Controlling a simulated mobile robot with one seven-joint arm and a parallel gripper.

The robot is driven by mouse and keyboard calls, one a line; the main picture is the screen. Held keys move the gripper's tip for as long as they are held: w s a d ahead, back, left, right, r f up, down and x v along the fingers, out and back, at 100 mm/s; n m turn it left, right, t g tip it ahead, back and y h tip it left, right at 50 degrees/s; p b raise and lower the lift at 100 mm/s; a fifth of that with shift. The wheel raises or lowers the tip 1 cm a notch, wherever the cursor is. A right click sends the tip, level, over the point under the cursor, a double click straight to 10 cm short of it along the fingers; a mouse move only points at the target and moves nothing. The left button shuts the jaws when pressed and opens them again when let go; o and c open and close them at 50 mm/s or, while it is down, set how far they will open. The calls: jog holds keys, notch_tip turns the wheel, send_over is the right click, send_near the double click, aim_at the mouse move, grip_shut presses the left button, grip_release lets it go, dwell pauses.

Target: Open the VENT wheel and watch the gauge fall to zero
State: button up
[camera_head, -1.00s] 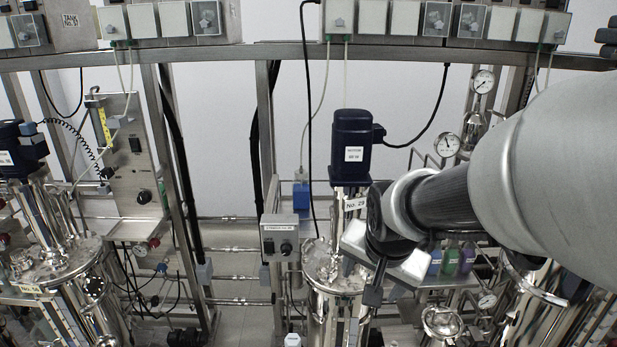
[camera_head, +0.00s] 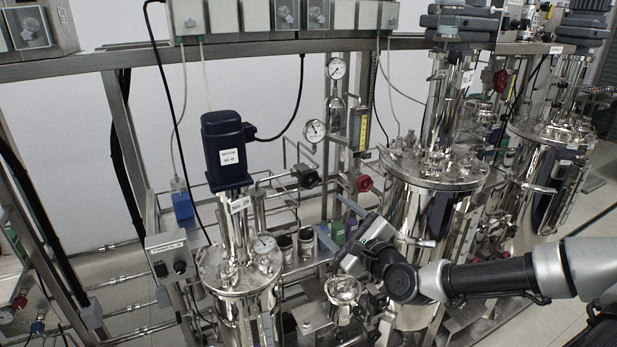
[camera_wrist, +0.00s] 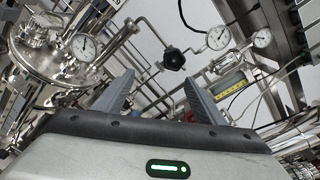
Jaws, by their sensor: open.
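A black handwheel (camera_head: 307,178) sits on the pipework behind the left tank, with a red handwheel (camera_head: 363,183) to its right. I cannot read a VENT label on either. Two dial gauges, an upper one (camera_head: 336,68) and a lower one (camera_head: 315,130), stand above them; a third gauge (camera_head: 264,244) is on the left tank. My gripper (camera_head: 334,222) is open and empty, in front of and below the wheels, touching neither.
A steel tank (camera_head: 235,275) with a blue motor (camera_head: 224,150) stands left, and a larger tank (camera_head: 405,215) stands close right of my gripper. A small domed vessel (camera_head: 343,290) is just below it. Thin pipes run behind. Some floor is clear at the lower right.

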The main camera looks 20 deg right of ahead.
aim_at(310, 180)
jog(key=shift+m+t+h, duration=0.3)
jog(key=shift+m+t, duration=0.1)
jog(key=shift+m, duration=0.1)
jog(key=w, duration=0.5)
jog(key=w+r+p, duration=0.1)
jog(key=w, duration=0.5)
jog(key=w+d+r, duration=0.1)
jog(key=w, duration=0.5)
jog(key=shift+p, duration=0.3)
jog(key=c, duration=1.1)
jog(key=shift+o, duration=0.4)
jog(key=shift+f, duration=0.1)
